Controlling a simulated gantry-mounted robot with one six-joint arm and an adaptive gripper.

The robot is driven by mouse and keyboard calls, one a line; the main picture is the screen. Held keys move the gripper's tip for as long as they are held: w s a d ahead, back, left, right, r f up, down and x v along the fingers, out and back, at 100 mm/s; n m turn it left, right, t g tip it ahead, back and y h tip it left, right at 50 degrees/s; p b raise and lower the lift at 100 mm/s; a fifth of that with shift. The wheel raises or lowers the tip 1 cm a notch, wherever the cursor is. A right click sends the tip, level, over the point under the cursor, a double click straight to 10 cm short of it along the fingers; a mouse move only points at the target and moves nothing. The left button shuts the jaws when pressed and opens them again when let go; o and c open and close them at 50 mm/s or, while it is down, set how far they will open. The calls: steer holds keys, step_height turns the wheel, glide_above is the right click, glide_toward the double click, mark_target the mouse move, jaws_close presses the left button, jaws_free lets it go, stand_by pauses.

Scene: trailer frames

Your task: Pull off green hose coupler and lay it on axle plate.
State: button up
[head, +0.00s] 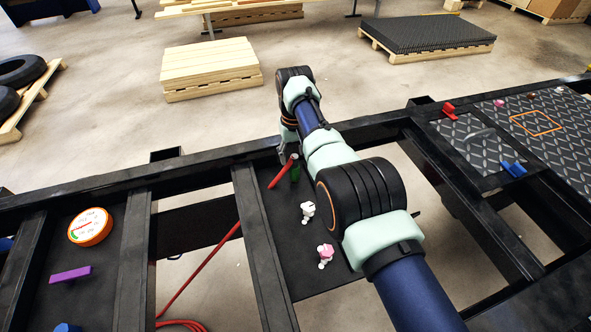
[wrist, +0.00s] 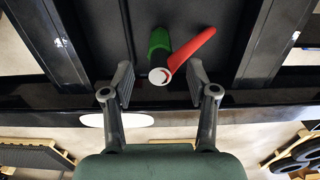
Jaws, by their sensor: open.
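The green coupler (wrist: 159,40) shows in the wrist view with a red bar or hose piece (wrist: 190,48) slanting beside it and a round pale end facing me. In the head view the green coupler (head: 295,173) stands by the red piece (head: 280,176), partly hidden by my arm. My gripper (wrist: 160,84) is open, with one finger on each side of the coupler's near end and visible gaps between. A patterned metal plate with an orange outlined square (head: 537,124) lies at the right; I cannot tell if it is the axle plate.
White fitting (head: 308,211) and pink-and-white fitting (head: 325,254) stand on the dark middle panel. Red lever (head: 449,111) and blue block (head: 514,170) are on the right plates. A round orange-rimmed disc (head: 90,226) and purple bar (head: 71,274) lie left. Dark frame beams border open gaps.

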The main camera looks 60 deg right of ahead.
mark_target(295, 172)
step_height(295, 172, down, 8)
steer(key=b, duration=0.7)
steer(key=shift+f, duration=0.1)
stand_by(0.5)
jaws_close()
steer(key=shift+r+p, duration=2.85)
steer(key=shift+r, duration=0.3)
